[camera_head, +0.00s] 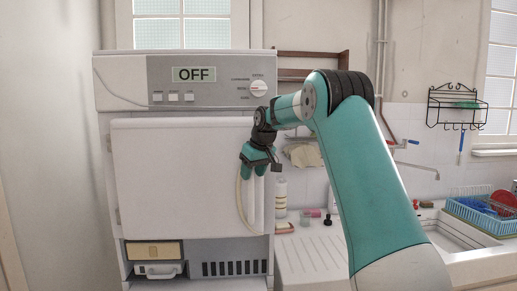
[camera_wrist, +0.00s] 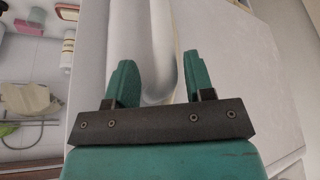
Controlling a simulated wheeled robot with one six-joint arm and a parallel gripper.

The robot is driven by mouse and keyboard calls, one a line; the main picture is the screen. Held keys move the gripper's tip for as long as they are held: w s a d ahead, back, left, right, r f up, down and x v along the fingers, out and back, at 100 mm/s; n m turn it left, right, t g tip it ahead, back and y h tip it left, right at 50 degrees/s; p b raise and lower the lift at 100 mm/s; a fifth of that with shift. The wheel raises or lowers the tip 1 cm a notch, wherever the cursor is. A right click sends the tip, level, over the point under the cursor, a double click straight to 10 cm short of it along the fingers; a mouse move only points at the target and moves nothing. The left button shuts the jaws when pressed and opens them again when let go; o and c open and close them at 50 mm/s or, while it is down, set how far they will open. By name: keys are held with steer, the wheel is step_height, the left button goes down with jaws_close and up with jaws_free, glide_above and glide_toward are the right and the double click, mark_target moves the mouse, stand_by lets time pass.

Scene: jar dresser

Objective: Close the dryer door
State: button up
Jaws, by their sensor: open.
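The white dryer (camera_head: 190,255) stands at the left in the head view, with a panel reading "OFF". Its white door (camera_head: 175,180) covers most of the front; I cannot tell whether it is fully shut or slightly ajar. A curved, pale handle (camera_head: 243,200) runs down the door's right side. My gripper (camera_head: 258,167) is at the upper part of this handle. In the wrist view, my gripper's two teal fingers (camera_wrist: 158,68) are apart, with the white handle (camera_wrist: 161,45) showing between them. I cannot tell whether either finger touches it.
A counter with a sink (camera_head: 447,232) lies to the right of the dryer, with bottles (camera_head: 281,198) close to the dryer's side. A blue dish rack (camera_head: 478,215) stands at the far right. A black wire shelf (camera_head: 455,105) hangs on the wall.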

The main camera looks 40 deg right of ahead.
steer(key=p+v, duration=0.2)
steer(key=v, duration=1.4)
steer(key=shift+a+f, duration=0.1)
steer(key=shift+a, duration=0.05)
steer(key=s+a+f+n+g+y+b, duration=0.1)
steer(key=s+a+f+b, duration=0.15)
steer(key=a+f, duration=0.45)
steer(key=s+a+f+n+y+b, duration=0.1)
steer(key=s+a+f+n+b, duration=0.15)
steer(key=a, duration=0.75)
steer(key=s+a+f+n+g+y+b, duration=0.1)
steer(key=s+a+f+y+b, duration=0.15)
steer(key=a+f, duration=0.45)
steer(key=s+a+f+n+g+b, duration=0.1)
steer(key=s+a+f+b, duration=0.1)
steer(key=s+a+f, duration=0.4)
steer(key=s+a+f+n+g+b, duration=0.1)
steer(key=s+a+f, duration=0.6)
steer(key=s, duration=0.9)
steer(key=shift+a+f+n+g+b, duration=0.15)
steer(key=shift+f+n+g+b, duration=0.25)
steer(key=shift+b, duration=0.3)
steer(key=shift+s, duration=0.1)
